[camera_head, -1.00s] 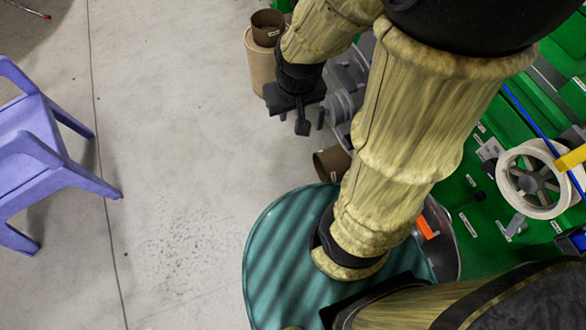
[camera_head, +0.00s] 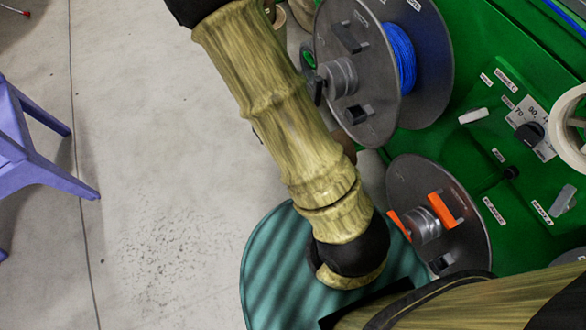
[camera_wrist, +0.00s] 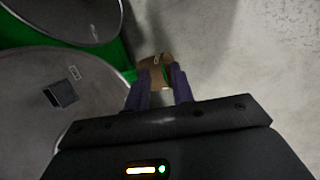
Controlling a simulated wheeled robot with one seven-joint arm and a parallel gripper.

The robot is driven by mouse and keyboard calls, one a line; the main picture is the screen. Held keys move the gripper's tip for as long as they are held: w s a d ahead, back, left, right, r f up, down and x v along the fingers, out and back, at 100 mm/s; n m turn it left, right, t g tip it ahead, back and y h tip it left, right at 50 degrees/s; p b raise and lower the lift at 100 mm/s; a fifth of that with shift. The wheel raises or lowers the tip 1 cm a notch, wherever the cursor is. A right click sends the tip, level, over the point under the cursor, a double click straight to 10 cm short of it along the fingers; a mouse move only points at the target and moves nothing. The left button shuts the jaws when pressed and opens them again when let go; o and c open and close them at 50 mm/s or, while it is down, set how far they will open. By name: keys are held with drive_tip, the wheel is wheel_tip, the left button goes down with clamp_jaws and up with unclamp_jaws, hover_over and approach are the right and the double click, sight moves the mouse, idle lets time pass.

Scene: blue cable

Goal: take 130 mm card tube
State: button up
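In the wrist view my gripper (camera_wrist: 160,76) has its two dark fingers apart. A short brown card tube (camera_wrist: 154,61) with a small pale label lies at and just beyond the fingertips. The label is too small to read, so I cannot tell if this is the 130 mm one. I cannot make out contact between fingers and tube. Brown and tan tube parts (camera_head: 302,10) show at the top edge, and a brown piece (camera_head: 347,144) shows mostly hidden behind my arm.
A large grey reel with blue cable (camera_head: 402,55) and a smaller reel with orange parts (camera_head: 403,180) stand by the green machine (camera_head: 470,150). A teal round top (camera_head: 270,270) is below my arm. A purple chair (camera_head: 40,160) stands left on open concrete floor.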

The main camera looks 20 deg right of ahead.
drive_tip(key=w+d+f+t+h+b, duration=0.1)
drive_tip(key=w+f+h+b, duration=0.2)
drive_tip(key=f+b, duration=0.4)
drive_tip(key=w+d+f+n+t+h+b, duration=0.1)
drive_tip(key=f+h+b, duration=0.5)
drive_tip(key=f, duration=0.7)
drive_tip(key=w+d+f+t+h+b, duration=0.1)
drive_tip(key=w+f+h+b, duration=0.3)
drive_tip(key=f+b, duration=0.4)
drive_tip(key=shift+w+d+f+n+t+h, duration=0.4)
drive_tip(key=shift+w+d+f, duration=0.05)
drive_tip(key=shift+d+f, duration=0.5)
drive_tip(key=d+p, duration=0.1)
drive_tip(key=d, duration=1)
drive_tip(key=shift+w, duration=0.15)
clamp_jaws()
